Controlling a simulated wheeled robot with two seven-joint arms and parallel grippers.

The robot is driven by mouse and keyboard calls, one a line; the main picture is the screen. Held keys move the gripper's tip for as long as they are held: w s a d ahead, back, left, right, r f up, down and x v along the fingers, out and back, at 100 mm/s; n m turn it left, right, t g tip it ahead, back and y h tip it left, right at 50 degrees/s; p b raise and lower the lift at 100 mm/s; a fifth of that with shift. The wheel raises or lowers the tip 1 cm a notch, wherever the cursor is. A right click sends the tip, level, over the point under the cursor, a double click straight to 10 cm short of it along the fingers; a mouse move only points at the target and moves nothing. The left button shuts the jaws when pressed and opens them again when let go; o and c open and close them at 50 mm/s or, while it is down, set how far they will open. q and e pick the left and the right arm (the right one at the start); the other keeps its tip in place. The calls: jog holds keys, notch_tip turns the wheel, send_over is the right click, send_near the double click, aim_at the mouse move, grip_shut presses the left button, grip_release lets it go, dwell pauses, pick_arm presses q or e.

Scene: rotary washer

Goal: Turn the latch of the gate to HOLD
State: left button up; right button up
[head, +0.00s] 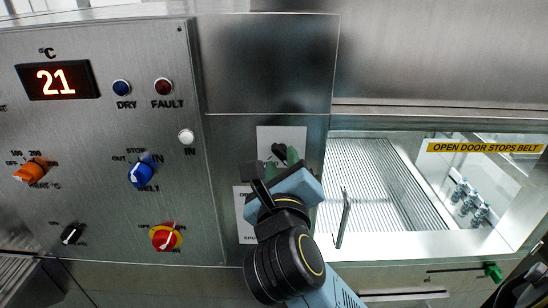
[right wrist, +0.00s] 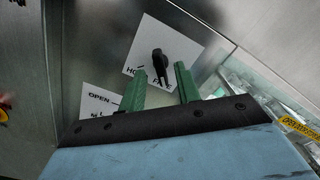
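The latch is a black knob (right wrist: 158,58) on a white plate (right wrist: 187,49), in the right wrist view. In the head view the knob (head: 278,150) shows just above the green fingertips. My right gripper (right wrist: 160,68) is open, its two green fingers apart, with the knob between the tips in the picture. I cannot tell whether they touch it. In the head view the right gripper (head: 290,156) reaches up to the plate. My left gripper is not in view.
A second white plate (head: 243,232) marked "OPEN" sits below, partly hidden by my right arm. The control panel (head: 105,205) with several knobs is left. A glass-walled opening with a ribbed belt (head: 375,175) and thin upright handle (head: 343,218) is right.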

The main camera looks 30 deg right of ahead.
jog(key=shift+w+d, duration=0.3)
jog(key=shift+w, duration=0.15)
grip_shut()
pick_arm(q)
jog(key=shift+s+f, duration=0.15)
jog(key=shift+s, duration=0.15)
